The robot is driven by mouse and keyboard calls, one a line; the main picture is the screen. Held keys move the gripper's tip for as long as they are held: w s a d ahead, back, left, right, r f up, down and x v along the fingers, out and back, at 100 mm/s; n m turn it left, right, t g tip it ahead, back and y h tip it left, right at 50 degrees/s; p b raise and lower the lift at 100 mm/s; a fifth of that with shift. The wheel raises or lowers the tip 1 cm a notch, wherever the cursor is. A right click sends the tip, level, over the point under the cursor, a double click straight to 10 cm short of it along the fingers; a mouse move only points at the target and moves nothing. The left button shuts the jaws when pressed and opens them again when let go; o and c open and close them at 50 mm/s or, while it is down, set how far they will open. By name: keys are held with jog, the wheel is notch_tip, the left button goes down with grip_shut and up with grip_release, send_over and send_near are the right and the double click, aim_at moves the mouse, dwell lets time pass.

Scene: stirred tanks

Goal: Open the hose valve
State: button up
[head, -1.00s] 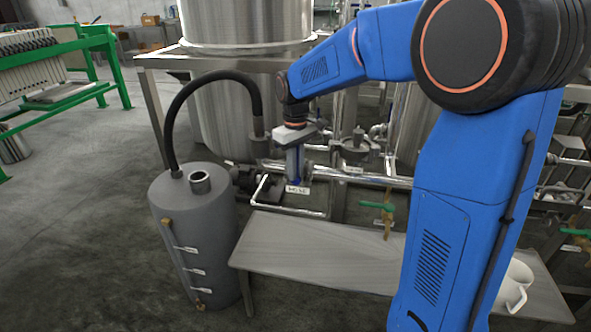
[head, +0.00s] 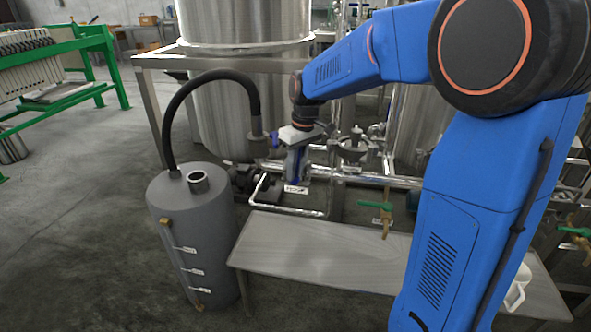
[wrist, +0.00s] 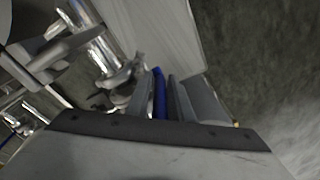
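My gripper (head: 297,172) points down at the pipework, left of the middle in the head view. A blue handle (wrist: 159,93) stands between its two close-set fingers in the wrist view, and they appear closed on it. Some blue also shows low at the fingers in the head view, just above a small white label (head: 296,189) whose text is too small to read surely. The valve body is largely hidden by my gripper. Another blue piece (head: 274,140) shows just left of the gripper, beside the end of the black hose (head: 205,76).
A grey cylindrical vessel (head: 192,235) carries the hose at the left. A low metal bench (head: 310,250) lies in front of the pipes. Green-handled valves (head: 376,205) and a white mug (head: 517,290) are at the right. Steel tanks (head: 225,110) stand behind.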

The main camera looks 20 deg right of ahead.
jog(key=shift+r, duration=0.1)
notch_tip(320, 180, up, 17)
jog(key=s+d, duration=0.1)
jog(key=d, duration=0.1)
dwell(0.6)
jog(key=shift+s, duration=0.1)
jog(key=c, duration=0.4)
jog(key=shift+a+n, duration=0.2)
jog(key=shift+n, duration=0.1)
grip_shut()
jog(key=w+a+n+g+h, duration=0.1)
jog(key=w+a+n+h, duration=0.15)
jog(key=a+n, duration=0.4)
jog(key=d+f+n, duration=0.2)
jog(key=d+f, duration=0.1)
jog(key=f, duration=0.6)
jog(key=shift+s+f, duration=0.4)
jog(key=shift+s, duration=0.05)
